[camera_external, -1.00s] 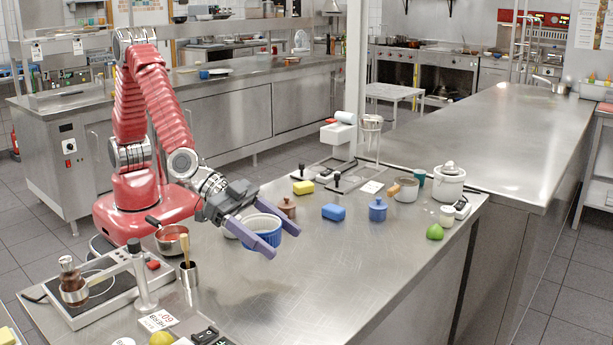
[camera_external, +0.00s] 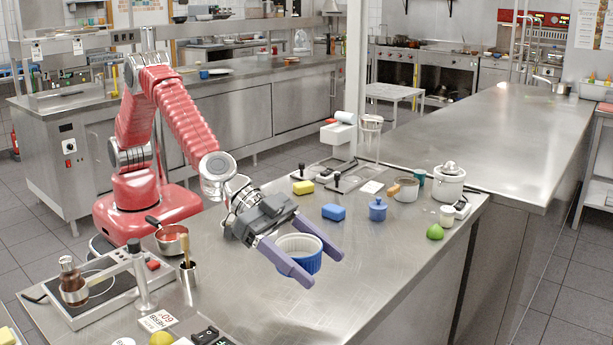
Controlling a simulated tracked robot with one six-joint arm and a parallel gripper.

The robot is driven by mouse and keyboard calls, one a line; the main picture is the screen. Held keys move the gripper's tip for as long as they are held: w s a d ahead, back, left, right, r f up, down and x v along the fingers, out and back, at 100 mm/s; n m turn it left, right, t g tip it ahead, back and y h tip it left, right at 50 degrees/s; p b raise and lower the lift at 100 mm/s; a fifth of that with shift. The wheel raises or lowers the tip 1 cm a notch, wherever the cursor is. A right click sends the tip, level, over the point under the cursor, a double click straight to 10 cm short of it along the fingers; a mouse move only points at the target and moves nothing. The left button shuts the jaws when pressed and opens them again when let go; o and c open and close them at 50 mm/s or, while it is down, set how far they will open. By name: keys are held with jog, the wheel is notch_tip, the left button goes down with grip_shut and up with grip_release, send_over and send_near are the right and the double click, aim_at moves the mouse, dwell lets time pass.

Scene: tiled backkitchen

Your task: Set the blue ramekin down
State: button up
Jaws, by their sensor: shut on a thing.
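The blue ramekin (camera_external: 300,255) is a fluted blue dish with a white inside, and it stands upright between the fingers of my gripper (camera_external: 324,268). My gripper is shut on it, with one purple finger on the near side and one on the far side. The ramekin is over the open middle of the steel counter (camera_external: 350,305). I cannot tell for sure whether its base touches the counter.
A blue sponge (camera_external: 333,212), a blue lidded pot (camera_external: 378,209) and a green lime (camera_external: 435,232) lie beyond the ramekin. A red saucepan (camera_external: 171,238) and a steel cup with a brush (camera_external: 187,280) stand to the left. The counter right of and in front of the ramekin is clear.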

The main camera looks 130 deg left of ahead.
jog(key=shift+f, duration=0.2)
dwell(0.4)
send_over(313, 315)
jog(key=shift+f, duration=3)
jog(key=shift+f, duration=0.1)
jog(key=shift+f, duration=1.8)
jog(key=o, duration=1.2)
jog(key=shift+f, duration=0.1)
